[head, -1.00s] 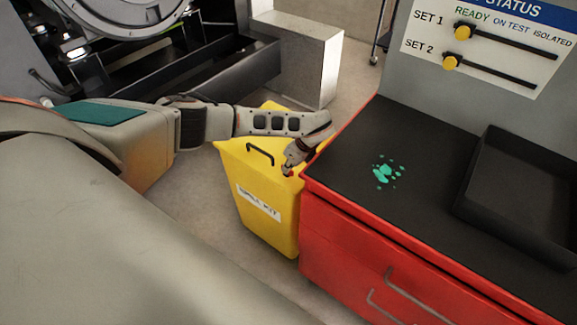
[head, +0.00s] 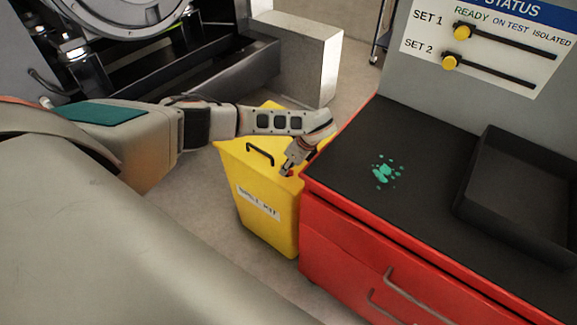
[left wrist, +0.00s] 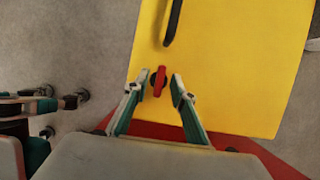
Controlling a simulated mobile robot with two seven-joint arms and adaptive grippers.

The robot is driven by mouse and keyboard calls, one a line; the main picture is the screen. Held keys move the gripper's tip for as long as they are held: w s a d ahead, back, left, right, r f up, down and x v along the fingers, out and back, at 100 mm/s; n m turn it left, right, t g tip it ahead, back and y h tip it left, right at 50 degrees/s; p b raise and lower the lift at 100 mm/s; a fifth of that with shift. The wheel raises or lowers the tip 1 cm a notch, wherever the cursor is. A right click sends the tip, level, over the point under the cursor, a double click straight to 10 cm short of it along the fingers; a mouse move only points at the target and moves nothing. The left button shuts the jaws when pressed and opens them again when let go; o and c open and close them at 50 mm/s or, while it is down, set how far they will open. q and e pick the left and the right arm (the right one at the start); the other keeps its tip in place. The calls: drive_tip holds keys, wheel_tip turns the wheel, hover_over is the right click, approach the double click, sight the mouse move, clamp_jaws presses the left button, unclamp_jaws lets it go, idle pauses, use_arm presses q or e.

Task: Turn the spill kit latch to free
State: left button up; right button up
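The yellow spill kit bin (head: 262,215) stands on the floor beside the red cabinet, with a label on its front. My left gripper (left wrist: 158,80) is open, with one fingertip on each side of the latch and a visible gap to both. In the head view my left gripper (head: 287,170) points down at the lid's corner near the cabinet, and the latch is mostly hidden there. My right gripper is not in view.
A black handle (head: 260,153) stands up from the lid, and also shows in the left wrist view (left wrist: 173,22). The red cabinet (head: 345,215) with a black top is close to the bin's right. A pale block (head: 305,55) stands behind.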

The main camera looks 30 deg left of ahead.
use_arm(q)
drive_tip(key=shift+r, duration=0.1)
wheel_tip(320, 180, up, 10)
idle(0.5)
idle(0.4)
